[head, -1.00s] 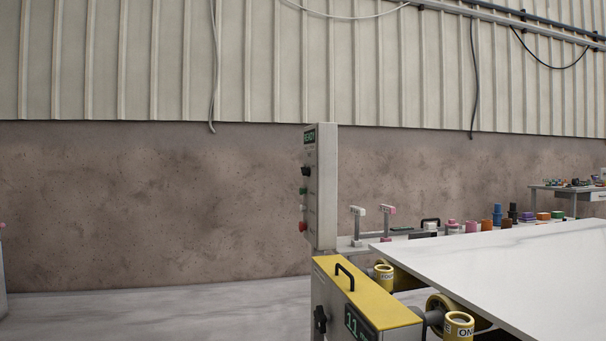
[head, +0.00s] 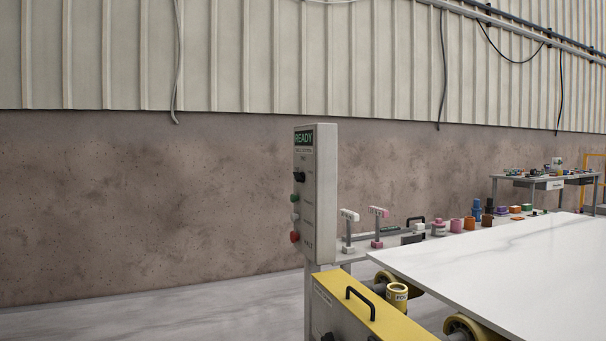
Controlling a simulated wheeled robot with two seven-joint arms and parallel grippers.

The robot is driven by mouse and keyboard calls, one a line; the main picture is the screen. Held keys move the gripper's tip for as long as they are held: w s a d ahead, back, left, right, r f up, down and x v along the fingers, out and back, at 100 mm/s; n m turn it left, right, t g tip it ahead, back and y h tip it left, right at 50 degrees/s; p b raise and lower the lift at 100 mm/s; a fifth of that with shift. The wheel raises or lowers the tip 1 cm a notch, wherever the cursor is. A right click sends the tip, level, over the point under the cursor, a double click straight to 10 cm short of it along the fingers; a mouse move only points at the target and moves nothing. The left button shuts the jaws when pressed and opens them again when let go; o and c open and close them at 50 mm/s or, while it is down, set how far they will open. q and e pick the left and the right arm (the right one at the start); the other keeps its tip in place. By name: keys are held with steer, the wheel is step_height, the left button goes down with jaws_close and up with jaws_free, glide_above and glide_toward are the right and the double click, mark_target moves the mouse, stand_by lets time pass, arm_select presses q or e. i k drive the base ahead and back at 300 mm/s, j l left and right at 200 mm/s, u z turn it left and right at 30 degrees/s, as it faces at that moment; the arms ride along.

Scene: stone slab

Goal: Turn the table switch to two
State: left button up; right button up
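A tall grey control panel (head: 316,195) stands left of the stone slab, with a green READY display (head: 304,138) at its top. Below the display are a black knob (head: 299,177), a green button (head: 295,198), a pale switch (head: 294,217) and a red button (head: 295,237). The small lettering beside them is too small to read. I cannot tell which of these is the table switch, nor its setting. Neither of my grippers is in view.
A white stone slab (head: 500,268) lies at the right, over a yellow-topped machine (head: 385,322) with a black handle (head: 360,301) and yellow rollers (head: 397,297). Coloured objects line a bench behind. A worktable (head: 541,183) stands farther back. Floor at the left is clear.

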mark_target(300, 177)
steer(key=i+j+z, duration=0.35)
steer(key=j, duration=0.3)
steer(key=i+j+z, duration=0.15)
steer(key=j, duration=0.25)
steer(key=i+j+z, duration=0.15)
steer(key=j, duration=0.25)
steer(key=i+j+z, duration=0.2)
steer(key=j, duration=0.2)
steer(key=j+z, duration=0.15)
steer(key=j, duration=0.25)
